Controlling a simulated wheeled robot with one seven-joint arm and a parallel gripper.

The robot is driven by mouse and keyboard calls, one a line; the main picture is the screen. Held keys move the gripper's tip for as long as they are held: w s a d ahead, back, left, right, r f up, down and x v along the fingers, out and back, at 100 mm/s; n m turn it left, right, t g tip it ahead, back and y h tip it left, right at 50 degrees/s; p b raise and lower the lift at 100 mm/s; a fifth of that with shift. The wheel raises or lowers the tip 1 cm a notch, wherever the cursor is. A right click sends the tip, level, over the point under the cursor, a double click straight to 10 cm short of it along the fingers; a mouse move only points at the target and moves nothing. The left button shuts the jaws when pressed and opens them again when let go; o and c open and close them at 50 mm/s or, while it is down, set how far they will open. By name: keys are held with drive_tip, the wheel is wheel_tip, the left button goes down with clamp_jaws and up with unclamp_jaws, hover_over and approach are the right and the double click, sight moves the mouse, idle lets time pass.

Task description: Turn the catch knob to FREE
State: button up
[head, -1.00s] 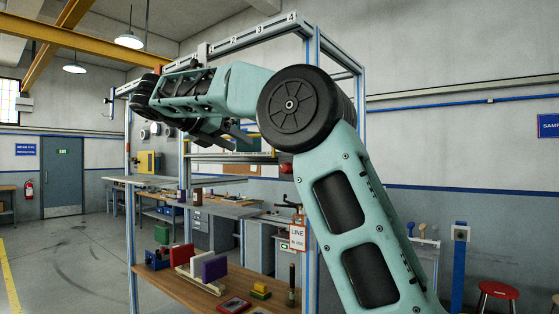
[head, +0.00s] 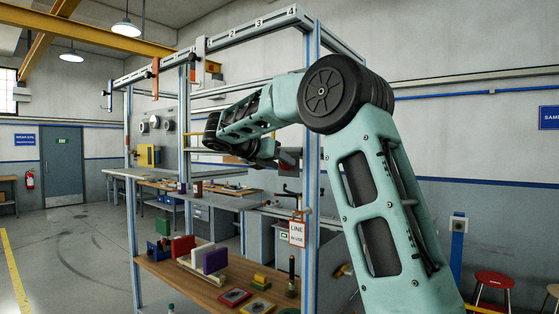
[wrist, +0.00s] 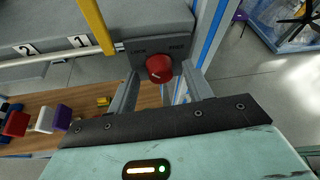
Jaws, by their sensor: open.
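The catch knob (wrist: 159,68) is round and red with a small pale mark on its face. My gripper (wrist: 160,76) is open in the wrist view, with one finger on each side of the knob. Whether the fingers touch it cannot be told. In the head view my gripper's end is small and dark beside the frame, and the knob is not clearly visible there.
Blue-edged frame posts (head: 311,130) stand around my arm. A wooden shelf (head: 200,288) below holds coloured blocks.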

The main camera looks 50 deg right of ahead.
drive_tip(key=shift+d+f, duration=0.1)
drive_tip(key=shift+d, duration=0.05)
drive_tip(key=c, duration=1)
drive_tip(key=shift+o, duration=0.2)
